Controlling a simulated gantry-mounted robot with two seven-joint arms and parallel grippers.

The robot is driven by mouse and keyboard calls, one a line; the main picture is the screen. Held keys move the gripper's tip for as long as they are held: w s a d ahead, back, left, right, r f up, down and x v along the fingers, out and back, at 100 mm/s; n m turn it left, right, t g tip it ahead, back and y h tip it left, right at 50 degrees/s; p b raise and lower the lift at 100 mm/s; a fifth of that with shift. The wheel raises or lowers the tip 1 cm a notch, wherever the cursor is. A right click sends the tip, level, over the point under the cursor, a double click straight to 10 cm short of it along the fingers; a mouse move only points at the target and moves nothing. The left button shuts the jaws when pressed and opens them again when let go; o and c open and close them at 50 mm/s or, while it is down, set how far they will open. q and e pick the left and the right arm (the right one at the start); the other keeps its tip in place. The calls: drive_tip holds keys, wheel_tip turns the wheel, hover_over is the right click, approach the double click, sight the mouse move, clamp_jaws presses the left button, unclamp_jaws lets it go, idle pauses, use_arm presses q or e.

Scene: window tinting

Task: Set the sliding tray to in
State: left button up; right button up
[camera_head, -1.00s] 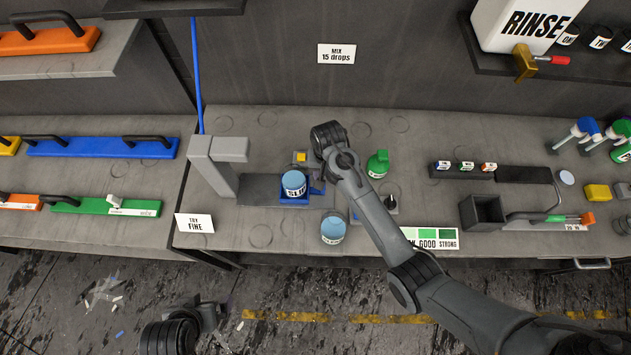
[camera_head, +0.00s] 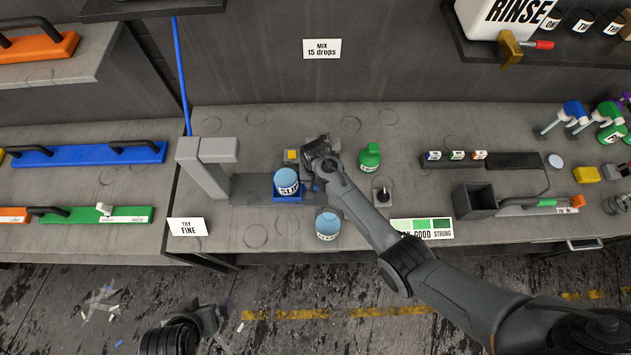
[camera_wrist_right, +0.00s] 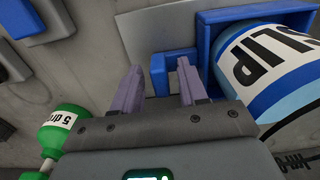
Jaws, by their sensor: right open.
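The sliding tray (camera_head: 285,198) is a small blue holder on a dark flat track (camera_head: 247,190), at the track's right end in the head view. A blue-and-white bottle labelled SLIP (camera_head: 287,181) stands in it. In the right wrist view the tray's blue wall (camera_wrist_right: 205,40) surrounds the bottle (camera_wrist_right: 265,65), and a blue handle (camera_wrist_right: 158,72) juts from its side. My right gripper (camera_wrist_right: 160,68) is open, its fingertips on either side of the handle; contact cannot be told. My left gripper (camera_head: 208,318) is low in the head view, its jaws unclear.
A grey arch (camera_head: 205,165) stands over the track's left end. A second blue bottle (camera_head: 327,225) stands in front of the tray. A green bottle (camera_head: 370,158) and a black knob (camera_head: 382,195) are to the right.

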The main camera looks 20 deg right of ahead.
drive_tip(key=c, duration=0.7)
clamp_jaws()
drive_tip(key=shift+a, duration=0.1)
